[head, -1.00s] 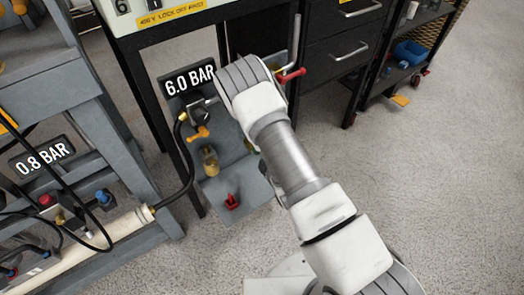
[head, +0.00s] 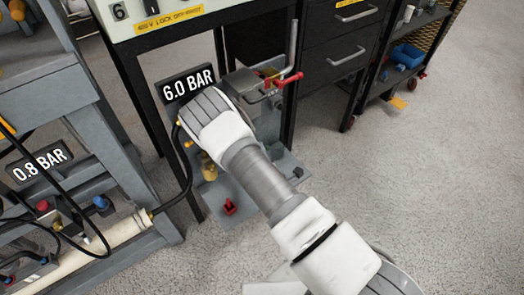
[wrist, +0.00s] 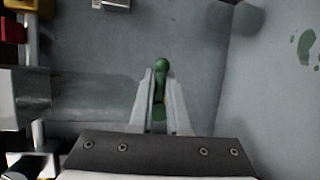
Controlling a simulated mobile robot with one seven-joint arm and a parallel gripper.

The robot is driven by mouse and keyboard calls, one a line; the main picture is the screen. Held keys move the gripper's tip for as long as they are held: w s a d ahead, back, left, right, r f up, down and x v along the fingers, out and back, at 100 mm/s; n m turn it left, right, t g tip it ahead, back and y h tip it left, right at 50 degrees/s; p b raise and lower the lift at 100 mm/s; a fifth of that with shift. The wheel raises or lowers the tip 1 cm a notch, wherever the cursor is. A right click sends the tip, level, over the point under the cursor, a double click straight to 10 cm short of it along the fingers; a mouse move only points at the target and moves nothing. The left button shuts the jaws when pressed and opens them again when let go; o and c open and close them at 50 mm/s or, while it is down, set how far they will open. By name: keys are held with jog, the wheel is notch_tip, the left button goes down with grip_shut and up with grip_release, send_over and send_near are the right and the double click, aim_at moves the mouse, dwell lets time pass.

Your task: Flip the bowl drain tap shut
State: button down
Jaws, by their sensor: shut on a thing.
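In the wrist view my gripper (wrist: 160,92) is shut on a narrow green handle, which I take to be the bowl drain tap (wrist: 161,65). The handle's rounded end shows just beyond the fingertips, and more green shows between the fingers. The tap's body and pivot are hidden, so I cannot tell how far it is turned. In the head view my arm covers the gripper and the green handle.
A brass part (head: 208,167) and red knob (head: 230,207) sit on the grey plate. A black hose (head: 187,180) runs left.

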jog(key=shift+d, duration=0.1)
jog(key=c, duration=0.9)
grip_release()
jog(key=shift+s, duration=0.1)
